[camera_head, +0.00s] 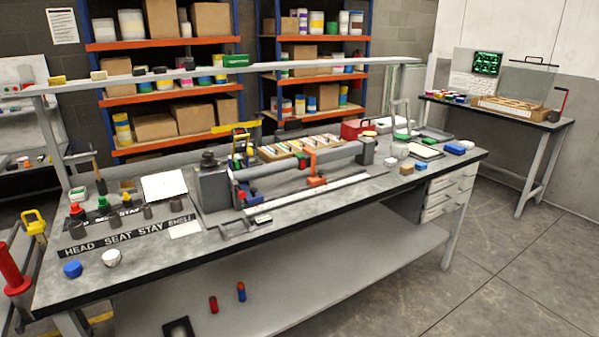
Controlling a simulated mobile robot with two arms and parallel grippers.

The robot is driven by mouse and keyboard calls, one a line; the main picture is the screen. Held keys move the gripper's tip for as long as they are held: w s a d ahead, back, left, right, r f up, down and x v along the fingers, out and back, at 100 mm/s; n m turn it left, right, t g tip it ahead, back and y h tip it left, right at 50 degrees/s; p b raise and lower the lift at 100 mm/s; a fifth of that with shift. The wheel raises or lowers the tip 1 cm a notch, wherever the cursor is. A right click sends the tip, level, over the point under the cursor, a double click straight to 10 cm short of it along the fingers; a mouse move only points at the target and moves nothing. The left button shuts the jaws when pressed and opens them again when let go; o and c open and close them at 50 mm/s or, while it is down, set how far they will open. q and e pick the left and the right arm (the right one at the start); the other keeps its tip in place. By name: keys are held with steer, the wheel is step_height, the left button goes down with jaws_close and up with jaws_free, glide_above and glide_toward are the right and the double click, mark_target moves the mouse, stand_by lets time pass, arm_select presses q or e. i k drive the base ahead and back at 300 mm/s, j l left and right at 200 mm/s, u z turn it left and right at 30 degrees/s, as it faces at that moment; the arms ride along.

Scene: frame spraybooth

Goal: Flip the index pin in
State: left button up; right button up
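A long grey fixture lies along the workbench (330,210). Its head block (213,190) stands at the left with a dark round knob (208,158) on top. A grey tube (275,167) runs from it to an end block (366,151) at the right. An orange-red clamp (316,180) sits on the fixture's middle. Small red and blue parts (241,197) sit beside the head block. The index pin is too small to tell from these parts, and I cannot see whether it is in or out. Neither of my grippers is in view.
Labelled strips (128,236), small cups and a blue piece (72,269) occupy the bench's left end. Blue and yellow blocks lie at the right. An overhead rail (200,72) spans the bench. Shelves stand behind, and a second table (530,117) stands at the right. Floor is clear at front right.

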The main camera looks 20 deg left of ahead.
mark_target(241, 195)
steer(key=j+z, duration=0.1)
steer(key=j, duration=1.5)
steer(key=k, duration=0.05)
